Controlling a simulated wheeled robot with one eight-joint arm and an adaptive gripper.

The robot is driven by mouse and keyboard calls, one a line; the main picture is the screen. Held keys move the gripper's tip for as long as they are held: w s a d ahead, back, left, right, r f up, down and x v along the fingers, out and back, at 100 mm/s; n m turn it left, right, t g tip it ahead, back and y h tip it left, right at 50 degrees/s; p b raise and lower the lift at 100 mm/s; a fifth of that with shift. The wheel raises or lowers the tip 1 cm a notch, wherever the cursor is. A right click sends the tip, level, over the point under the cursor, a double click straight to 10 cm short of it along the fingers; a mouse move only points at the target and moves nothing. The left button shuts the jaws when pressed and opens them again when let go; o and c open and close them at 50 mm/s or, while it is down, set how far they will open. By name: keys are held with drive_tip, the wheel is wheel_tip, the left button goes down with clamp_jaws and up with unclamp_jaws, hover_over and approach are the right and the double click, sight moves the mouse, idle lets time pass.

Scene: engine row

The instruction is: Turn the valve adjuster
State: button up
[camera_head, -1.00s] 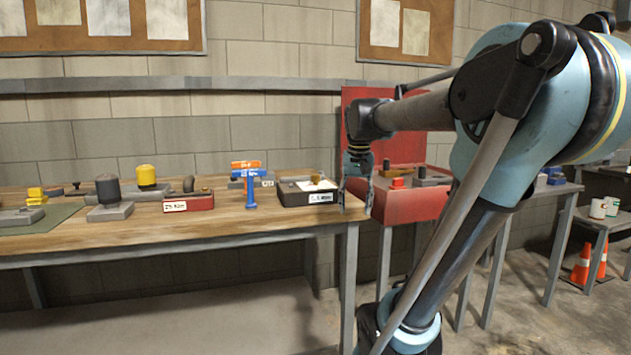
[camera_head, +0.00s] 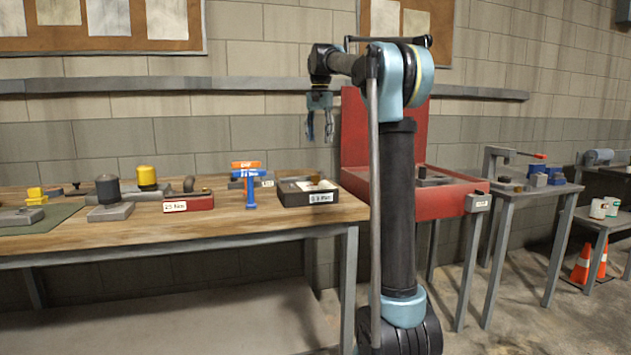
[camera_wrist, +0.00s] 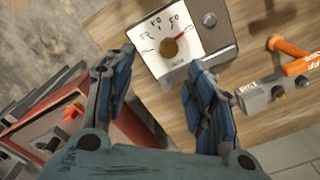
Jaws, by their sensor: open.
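The valve adjuster appears to be the dark box with a white dial face (camera_wrist: 185,29) and a round brass knob (camera_wrist: 170,46) in the wrist view; I cannot read its small label surely. In the head view the box (camera_head: 309,198) sits at the right end of the wooden bench. My gripper (camera_head: 319,128) hangs above the box, pointing down, with a clear gap. In the wrist view my gripper (camera_wrist: 160,72) has its two blue fingers spread and empty, with the dial beyond the fingertips. Nothing is between the fingers.
A red open case (camera_head: 440,196) stands right of the wooden bench (camera_head: 270,222). An orange-and-blue tool (camera_head: 250,180) and a red labelled block (camera_head: 188,203) stand left of the box. The orange handle (camera_wrist: 294,60) shows at right in the wrist view. Air above the bench is clear.

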sight(316, 177)
drive_tip(key=f, duration=0.5)
drive_tip(key=w+f, duration=0.1)
drive_tip(key=f, duration=0.5)
drive_tip(key=w+a+f, duration=0.1)
drive_tip(key=f, duration=0.4)
drive_tip(key=shift+w+a+f, duration=0.1)
drive_tip(key=shift+w+f, duration=0.1)
drive_tip(key=shift+f, duration=0.15)
drive_tip(key=c, duration=1.1)
